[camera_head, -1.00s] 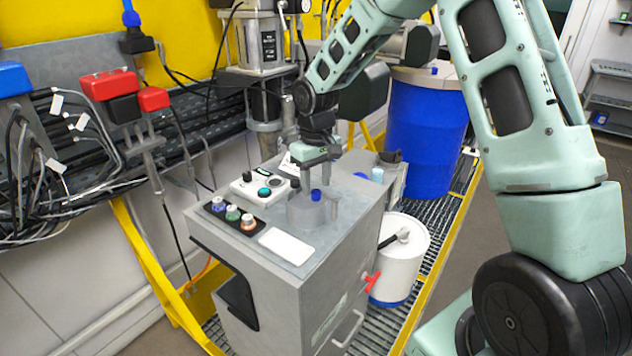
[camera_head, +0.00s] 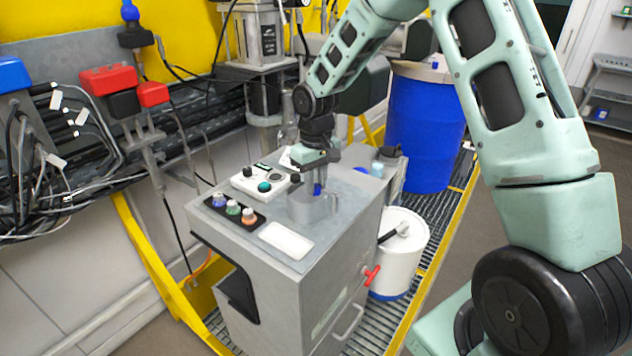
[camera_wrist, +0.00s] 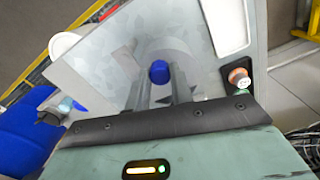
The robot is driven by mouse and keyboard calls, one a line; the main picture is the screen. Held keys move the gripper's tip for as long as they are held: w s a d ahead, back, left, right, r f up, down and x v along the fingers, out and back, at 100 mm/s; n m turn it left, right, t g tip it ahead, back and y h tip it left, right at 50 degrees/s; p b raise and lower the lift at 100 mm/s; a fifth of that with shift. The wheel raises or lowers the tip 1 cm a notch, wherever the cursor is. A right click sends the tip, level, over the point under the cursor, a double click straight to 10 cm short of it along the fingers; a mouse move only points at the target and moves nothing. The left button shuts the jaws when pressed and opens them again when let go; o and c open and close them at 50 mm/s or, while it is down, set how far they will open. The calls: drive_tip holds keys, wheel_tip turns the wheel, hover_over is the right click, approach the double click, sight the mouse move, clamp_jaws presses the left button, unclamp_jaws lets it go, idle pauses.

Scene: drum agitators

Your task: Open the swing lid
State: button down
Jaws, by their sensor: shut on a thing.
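The swing lid (camera_head: 303,208) is a round grey piece on top of a grey cabinet (camera_head: 325,252). It lies flat and looks shut. A blue knob (camera_head: 317,189) stands up from it; the knob also shows in the wrist view (camera_wrist: 159,72). My gripper (camera_head: 319,186) comes down from above, with one finger on each side of the knob, and is shut on it. In the wrist view the two grey fingers reach to the knob and cover part of the round lid (camera_wrist: 188,58).
A control box with a green button (camera_head: 264,187) and a panel of several knobs (camera_head: 233,209) sit beside the lid. A white bucket (camera_head: 403,252) and a blue drum (camera_head: 425,125) stand to the right. A red-handled valve (camera_head: 371,275) sticks out from the cabinet.

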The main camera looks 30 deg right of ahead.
drive_tip(key=shift+w, duration=0.1)
drive_tip(key=m, duration=0.1)
drive_tip(key=w+m+b, duration=0.1)
drive_tip(key=m, duration=0.1)
drive_tip(key=shift+d, duration=0.3)
drive_tip(key=m, duration=0.1)
drive_tip(key=w+m+b, duration=0.1)
drive_tip(key=shift+d+m, duration=0.4)
drive_tip(key=m, duration=0.1)
drive_tip(key=d+m, duration=0.1)
drive_tip(key=m, duration=0.1)
drive_tip(key=w+d+m, duration=0.1)
drive_tip(key=m, duration=0.1)
drive_tip(key=shift+s+d+r+m+p, duration=0.15)
drive_tip(key=shift+d+m, duration=0.55)
drive_tip(key=shift+m, duration=1.05)
drive_tip(key=shift+s+d+f+m+p, duration=0.25)
drive_tip(key=shift+d+m, duration=0.45)
drive_tip(key=shift+m, duration=1.1)
drive_tip(key=shift+s+d+r+m+p, duration=0.2)
drive_tip(key=shift+d+m, duration=0.5)
drive_tip(key=shift+m, duration=1.05)
drive_tip(key=shift+w, duration=0.15)
drive_tip(key=c, duration=1.2)
unclamp_jaws()
